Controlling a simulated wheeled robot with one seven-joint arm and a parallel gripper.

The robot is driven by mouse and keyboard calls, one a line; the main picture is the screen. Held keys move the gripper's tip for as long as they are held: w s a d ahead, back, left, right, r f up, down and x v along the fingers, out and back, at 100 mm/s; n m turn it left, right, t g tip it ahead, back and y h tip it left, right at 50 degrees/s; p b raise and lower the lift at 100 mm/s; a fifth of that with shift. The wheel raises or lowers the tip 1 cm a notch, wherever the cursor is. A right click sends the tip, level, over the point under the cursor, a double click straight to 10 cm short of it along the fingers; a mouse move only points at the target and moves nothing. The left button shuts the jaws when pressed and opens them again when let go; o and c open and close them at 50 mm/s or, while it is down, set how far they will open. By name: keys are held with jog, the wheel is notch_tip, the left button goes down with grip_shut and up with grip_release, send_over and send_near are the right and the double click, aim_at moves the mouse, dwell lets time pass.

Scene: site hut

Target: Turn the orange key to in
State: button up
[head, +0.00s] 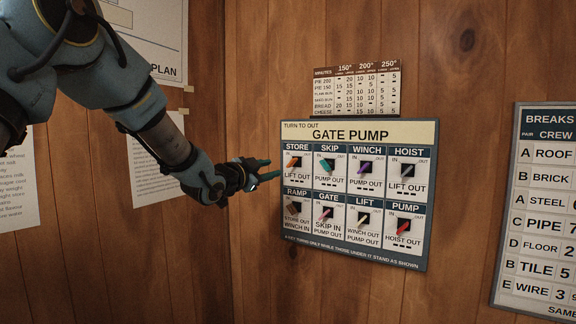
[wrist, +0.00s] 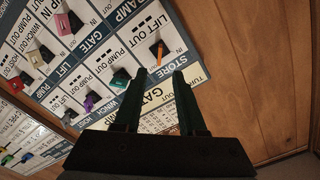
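The orange key (head: 292,161) sits in a dark square socket under STORE, at the top left of the GATE PUMP panel (head: 360,131). IN is printed at its upper left, OUT at its upper right, and LIFT OUT below. It also shows in the wrist view (wrist: 158,53), just beyond my fingertips. I cannot tell for sure which mark it points to. My gripper (head: 270,169) is left of the panel, close to the orange key but apart from it. In the wrist view its two dark fingers (wrist: 157,76) are spread with nothing between them.
Close by on the panel are the teal key (head: 326,164), purple key (head: 365,168), grey key (head: 407,170), pink key (head: 327,213), pale key (head: 363,219) and red key (head: 403,227). A chart (head: 358,90) stands above. A BREAKS board (head: 545,116) hangs right.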

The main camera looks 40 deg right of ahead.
aim_at(289, 164)
jog(key=p+x, duration=0.4)
jog(key=x, duration=0.6)
jog(key=shift+d, duration=0.3)
grip_shut()
